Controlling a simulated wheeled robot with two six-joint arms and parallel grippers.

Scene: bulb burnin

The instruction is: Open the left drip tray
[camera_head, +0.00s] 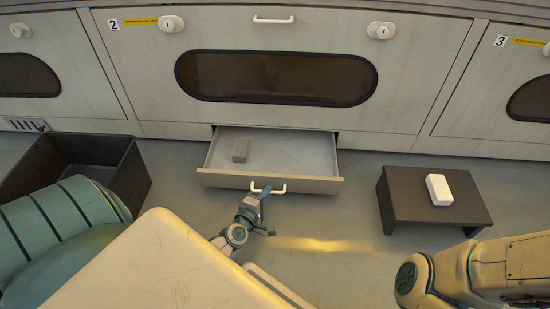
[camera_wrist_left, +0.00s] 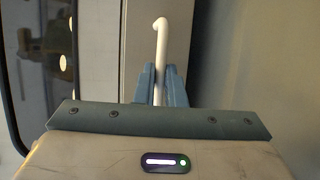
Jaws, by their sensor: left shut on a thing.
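The drip tray (camera_head: 292,160) is a shallow grey drawer below the panel marked 2. It is pulled out, with a small grey block (camera_head: 241,150) lying inside toward its left. Its white handle (camera_head: 277,190) is on the front face. My left gripper (camera_head: 264,192) is at the left part of this handle and shut on it. In the left wrist view the two blue fingers (camera_wrist_left: 161,84) are closed around the white handle (camera_wrist_left: 161,42), whose bent end sticks out beyond them. My right arm shows at the lower right, but its gripper is out of view.
A dark open bin (camera_head: 128,172) stands on the floor at the left. A low dark stand (camera_head: 400,203) at the right carries a white block (camera_head: 439,190). The panel (camera_head: 420,95) above the tray has a dark oval window (camera_head: 275,78) and is closed. Floor between tray and stand is clear.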

